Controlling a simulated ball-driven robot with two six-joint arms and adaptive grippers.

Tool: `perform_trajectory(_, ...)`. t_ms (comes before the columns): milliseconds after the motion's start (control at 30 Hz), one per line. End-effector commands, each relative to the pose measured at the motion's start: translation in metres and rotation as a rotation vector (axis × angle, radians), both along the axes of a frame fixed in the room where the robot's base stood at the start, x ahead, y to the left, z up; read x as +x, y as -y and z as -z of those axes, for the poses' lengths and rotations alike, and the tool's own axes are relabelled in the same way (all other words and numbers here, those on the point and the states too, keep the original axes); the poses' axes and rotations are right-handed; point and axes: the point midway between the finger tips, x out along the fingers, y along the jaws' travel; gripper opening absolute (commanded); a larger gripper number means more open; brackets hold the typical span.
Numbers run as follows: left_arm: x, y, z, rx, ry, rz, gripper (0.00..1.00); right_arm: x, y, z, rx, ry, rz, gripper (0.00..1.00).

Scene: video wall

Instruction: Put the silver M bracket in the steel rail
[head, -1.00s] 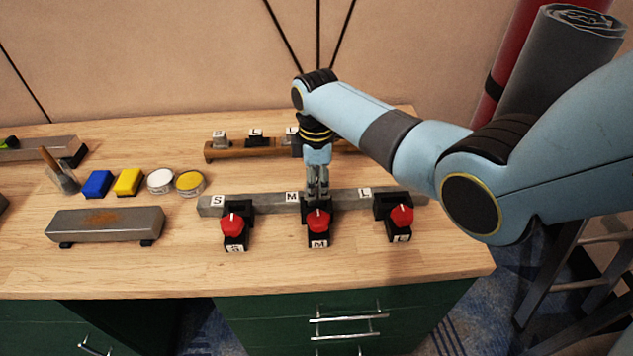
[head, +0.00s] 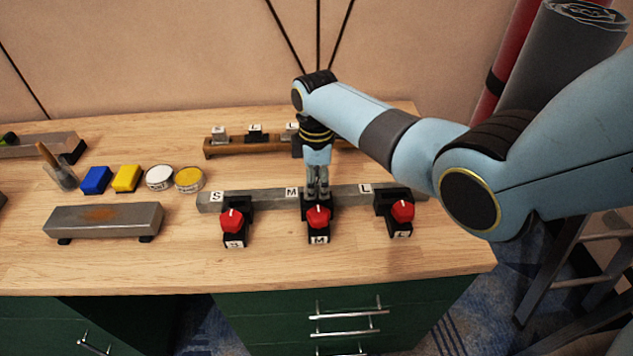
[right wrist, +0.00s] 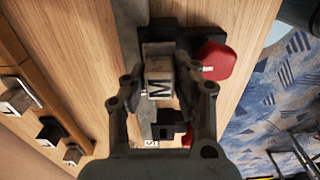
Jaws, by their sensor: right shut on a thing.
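The steel rail (head: 265,197) lies across the front of the bench, with S, M and L labels and three red-knobbed clamps. My right gripper (head: 317,193) points down at the rail's middle position, behind the M clamp's red knob (head: 318,216). In the right wrist view the silver M bracket (right wrist: 158,82) is between the fingertips of my right gripper (right wrist: 160,90), which are shut on it. It is over the grey rail (right wrist: 130,40), beside the red knob (right wrist: 215,60). I cannot tell how deep it sits. My left gripper is not in view.
A wooden rail (head: 230,150) with labelled brackets stands behind the steel rail. A rust-marked steel block (head: 100,220), blue block (head: 96,180), yellow block (head: 127,178) and two round tins (head: 188,180) are to the left. The bench front is clear.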

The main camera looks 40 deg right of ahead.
Motion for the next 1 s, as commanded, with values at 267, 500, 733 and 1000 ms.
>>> perform_trajectory(267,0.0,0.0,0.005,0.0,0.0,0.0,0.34,0.0,0.0,0.008,0.0,0.0,0.0,0.0)
perform_trajectory(500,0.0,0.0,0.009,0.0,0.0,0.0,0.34,0.0,0.0,0.015,-0.001,0.001,0.0,0.0)
perform_trajectory(733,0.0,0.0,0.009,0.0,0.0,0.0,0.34,0.001,0.0,0.015,0.0,0.001,0.0,0.0)
perform_trajectory(1000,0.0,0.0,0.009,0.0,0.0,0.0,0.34,0.0,0.0,0.015,-0.001,0.001,0.0,0.53)
